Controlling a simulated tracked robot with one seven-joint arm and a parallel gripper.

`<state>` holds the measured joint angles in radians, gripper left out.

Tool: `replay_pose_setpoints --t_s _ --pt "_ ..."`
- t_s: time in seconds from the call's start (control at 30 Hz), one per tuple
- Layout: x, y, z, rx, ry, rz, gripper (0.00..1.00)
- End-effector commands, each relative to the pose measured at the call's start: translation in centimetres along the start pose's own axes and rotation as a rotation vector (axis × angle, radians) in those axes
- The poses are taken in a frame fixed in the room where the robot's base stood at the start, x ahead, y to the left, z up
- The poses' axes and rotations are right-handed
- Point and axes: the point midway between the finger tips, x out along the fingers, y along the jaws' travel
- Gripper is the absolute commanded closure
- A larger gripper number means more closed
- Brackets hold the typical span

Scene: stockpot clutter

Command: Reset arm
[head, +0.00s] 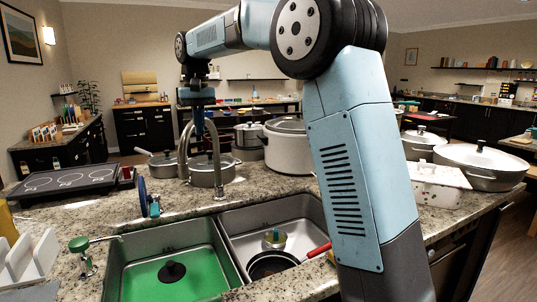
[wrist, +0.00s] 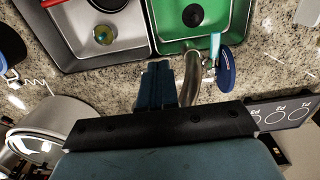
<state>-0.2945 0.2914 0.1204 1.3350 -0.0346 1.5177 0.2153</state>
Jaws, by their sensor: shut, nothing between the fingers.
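My gripper (head: 199,134) hangs down from my bent arm above the counter, behind the sink and near the curved faucet (head: 216,160). In the wrist view my gripper (wrist: 174,68) shows as blue fingers close together with nothing held. The faucet's pipe (wrist: 215,76) runs beside the fingers there; I cannot tell whether they touch. A lidded pot (head: 208,172) stands behind the faucet, partly hidden by it.
The double sink has a green left basin (head: 155,272) and a steel right basin (head: 240,221) holding a pan (head: 270,265). A large stockpot (head: 287,151) and a white casserole (head: 437,184) stand on the counter. A cooktop (head: 65,180) is at left.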

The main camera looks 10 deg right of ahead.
Motion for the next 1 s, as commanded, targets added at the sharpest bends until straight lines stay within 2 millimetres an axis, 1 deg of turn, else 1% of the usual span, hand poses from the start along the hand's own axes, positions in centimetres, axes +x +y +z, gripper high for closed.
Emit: replay_pose_setpoints --t_s 0.3,0.37,0.47,0.57,0.73,0.97,1.0 --pt "-0.1 0.1 0.1 0.001 0.002 0.000 1.00" --pt "-0.3 0.4 0.5 0.003 0.007 0.000 1.00" --pt "-0.8 1.4 1.8 0.010 0.026 0.001 1.00" --pt "-1.4 3.0 4.0 0.021 0.056 0.002 1.00" --pt "-2.0 5.8 8.5 0.041 0.114 0.005 1.00" --pt "-1.8 9.2 14.8 0.073 0.191 0.011 1.00" --pt "-1.6 9.7 16.0 0.078 0.204 0.012 1.00"
